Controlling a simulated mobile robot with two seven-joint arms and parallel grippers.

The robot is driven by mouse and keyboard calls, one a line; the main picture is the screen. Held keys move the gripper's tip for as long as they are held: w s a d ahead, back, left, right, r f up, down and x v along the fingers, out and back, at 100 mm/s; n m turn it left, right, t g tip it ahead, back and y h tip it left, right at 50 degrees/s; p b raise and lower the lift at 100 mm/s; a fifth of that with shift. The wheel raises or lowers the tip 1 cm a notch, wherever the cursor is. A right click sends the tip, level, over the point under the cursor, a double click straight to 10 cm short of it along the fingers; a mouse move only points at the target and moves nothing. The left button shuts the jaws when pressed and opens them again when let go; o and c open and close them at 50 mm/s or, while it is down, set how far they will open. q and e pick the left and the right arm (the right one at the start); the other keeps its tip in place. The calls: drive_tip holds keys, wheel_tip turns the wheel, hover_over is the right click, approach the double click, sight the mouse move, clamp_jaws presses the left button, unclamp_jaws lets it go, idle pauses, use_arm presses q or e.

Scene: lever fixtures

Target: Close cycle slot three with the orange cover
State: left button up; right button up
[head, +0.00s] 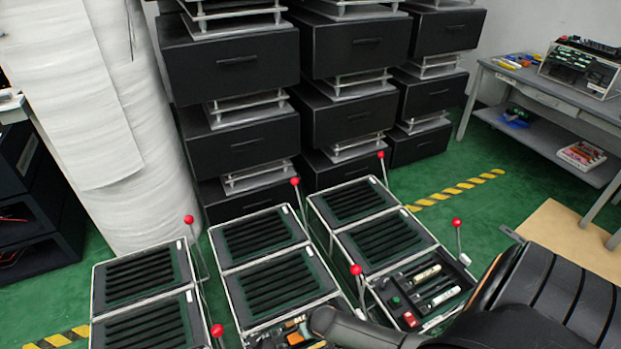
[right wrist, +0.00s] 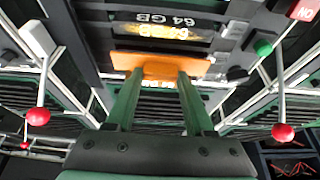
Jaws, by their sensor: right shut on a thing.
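My right gripper (right wrist: 160,77) has green fingers shut on the orange cover (right wrist: 158,63) in the right wrist view. The cover is in front of a dark module panel with "64 GB" labels (right wrist: 160,31); I cannot tell whether it touches the panel. In the head view, orange (head: 294,336) shows at the bottom edge, in the middle fixture beside my dark arm link, and the fingers there are hard to make out. No slot number is readable, so I cannot tell which is slot three. My left gripper is not in view.
Red-balled levers stand beside the fixtures, such as one (head: 355,270) near my arm; two more flank the gripper in the wrist view (right wrist: 38,116) (right wrist: 283,133). The right fixture (head: 425,285) has an open bay. Black drawers (head: 235,65) stand behind, a workbench (head: 560,100) at right.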

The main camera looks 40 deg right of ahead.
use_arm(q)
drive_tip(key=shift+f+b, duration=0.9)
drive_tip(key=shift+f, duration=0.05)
use_arm(e)
drive_tip(key=shift+f, duration=1.15)
drive_tip(key=o, duration=1.4)
drive_tip(key=shift+c, duration=0.2)
use_arm(q)
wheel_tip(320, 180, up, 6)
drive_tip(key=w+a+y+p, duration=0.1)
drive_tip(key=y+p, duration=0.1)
drive_tip(key=p, duration=0.6)
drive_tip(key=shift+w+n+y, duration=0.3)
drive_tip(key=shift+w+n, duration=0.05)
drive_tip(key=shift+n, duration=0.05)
use_arm(e)
drive_tip(key=v, duration=1.2)
drive_tip(key=shift+r, duration=0.25)
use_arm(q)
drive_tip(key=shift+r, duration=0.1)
use_arm(e)
drive_tip(key=shift+s, duration=0.1)
